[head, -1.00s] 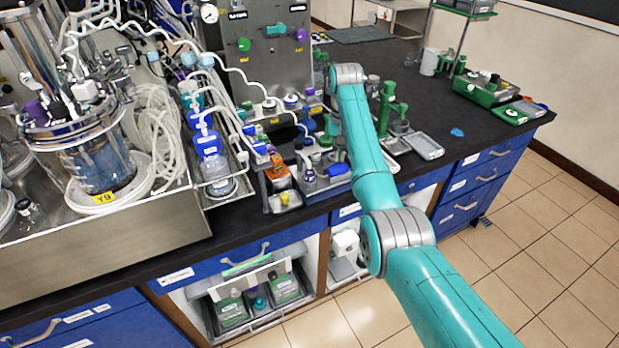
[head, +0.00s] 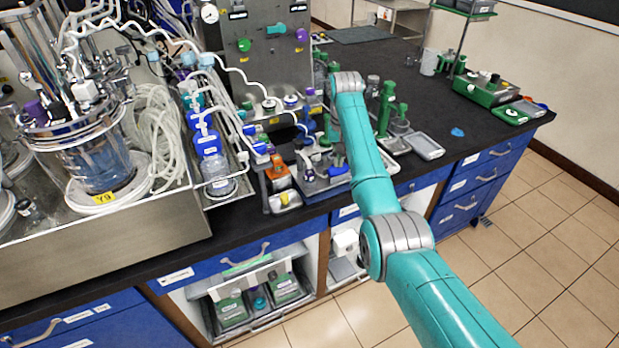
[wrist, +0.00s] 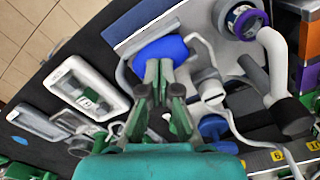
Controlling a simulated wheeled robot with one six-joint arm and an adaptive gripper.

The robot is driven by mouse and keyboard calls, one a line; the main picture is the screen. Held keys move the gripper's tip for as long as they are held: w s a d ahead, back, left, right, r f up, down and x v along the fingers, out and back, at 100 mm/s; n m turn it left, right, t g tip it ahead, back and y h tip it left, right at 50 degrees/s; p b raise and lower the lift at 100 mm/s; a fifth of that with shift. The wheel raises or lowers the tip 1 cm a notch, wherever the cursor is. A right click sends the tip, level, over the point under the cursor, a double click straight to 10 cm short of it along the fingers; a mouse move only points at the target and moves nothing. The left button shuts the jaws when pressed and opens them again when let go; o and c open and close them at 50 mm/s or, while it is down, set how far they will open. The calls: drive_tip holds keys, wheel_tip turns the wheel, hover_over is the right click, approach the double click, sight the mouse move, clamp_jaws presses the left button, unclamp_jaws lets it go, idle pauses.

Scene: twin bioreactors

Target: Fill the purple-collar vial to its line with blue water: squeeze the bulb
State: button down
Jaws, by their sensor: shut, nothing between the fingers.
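The blue bulb (wrist: 162,48) lies on a grey-white holder in the wrist view, and it also shows in the head view (head: 338,171). My gripper (wrist: 158,66) has its green fingertips close together at the near edge of the bulb. The fingers overlap the bulb's edge in the picture, and I cannot tell whether they touch it. The purple-collar vial (wrist: 245,22) stands to the right of the bulb in the wrist view, with a white pipe end beside it. The vial's fill level and line cannot be made out.
A shallow grey tray (head: 425,146) lies right of my arm, near the bench edge. White tubing and a blue knob (wrist: 213,127) crowd the right of the wrist view. A glass bioreactor vessel (head: 100,165) stands far left.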

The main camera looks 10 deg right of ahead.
drive_tip(key=shift+f, duration=0.7)
drive_tip(key=shift+r, duration=1.7)
drive_tip(key=shift+f, duration=0.15)
drive_tip(key=shift+f, duration=1.55)
idle(1.2)
drive_tip(key=shift+r, duration=1.7)
